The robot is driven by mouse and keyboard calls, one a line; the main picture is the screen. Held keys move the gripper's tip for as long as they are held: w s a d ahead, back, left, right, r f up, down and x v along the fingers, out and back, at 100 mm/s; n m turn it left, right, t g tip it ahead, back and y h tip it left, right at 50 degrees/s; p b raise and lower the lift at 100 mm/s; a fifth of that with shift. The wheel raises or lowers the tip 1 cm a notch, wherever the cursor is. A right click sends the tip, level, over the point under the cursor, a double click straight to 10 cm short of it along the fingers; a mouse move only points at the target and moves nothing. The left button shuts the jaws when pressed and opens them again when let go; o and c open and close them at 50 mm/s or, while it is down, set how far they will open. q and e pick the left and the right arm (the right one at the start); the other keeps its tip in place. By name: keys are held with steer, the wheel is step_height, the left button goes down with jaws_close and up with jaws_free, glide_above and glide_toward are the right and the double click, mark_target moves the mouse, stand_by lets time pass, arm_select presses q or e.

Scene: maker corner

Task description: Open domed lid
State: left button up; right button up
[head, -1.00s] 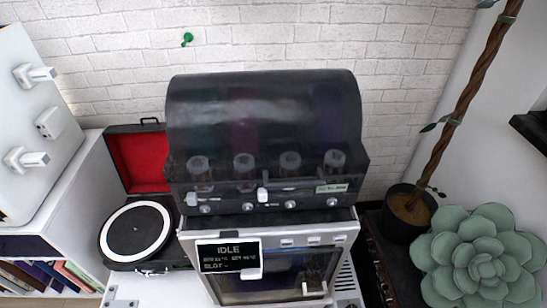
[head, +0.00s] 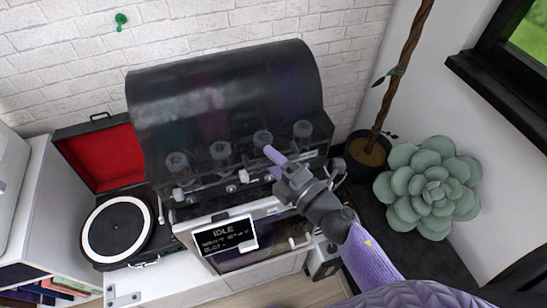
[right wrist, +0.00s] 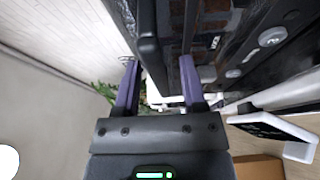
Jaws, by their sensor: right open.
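The domed lid (head: 225,90) is smoky, dark and see-through. It sits down over the black box on top of the machine, with several round knobs or rollers visible through it. A small white tab (head: 244,176) is at the middle of its front. My right gripper (head: 277,163) is open at the front right of the lid, to the right of the tab. In the right wrist view its two purple fingers (right wrist: 158,75) stand apart, with a dark bar-like edge (right wrist: 149,50) showing between them. I cannot tell whether they touch it. My left gripper is out of view.
Below the lid is a machine with an "IDLE" screen (head: 224,236) jutting out front. An open turntable (head: 119,231) stands to its left. A potted trunk (head: 369,151) and a pale green succulent (head: 430,187) are close on the right. A white brick wall (head: 65,70) is behind.

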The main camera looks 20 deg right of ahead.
jaws_close()
stand_by(0.4)
stand_by(1.0)
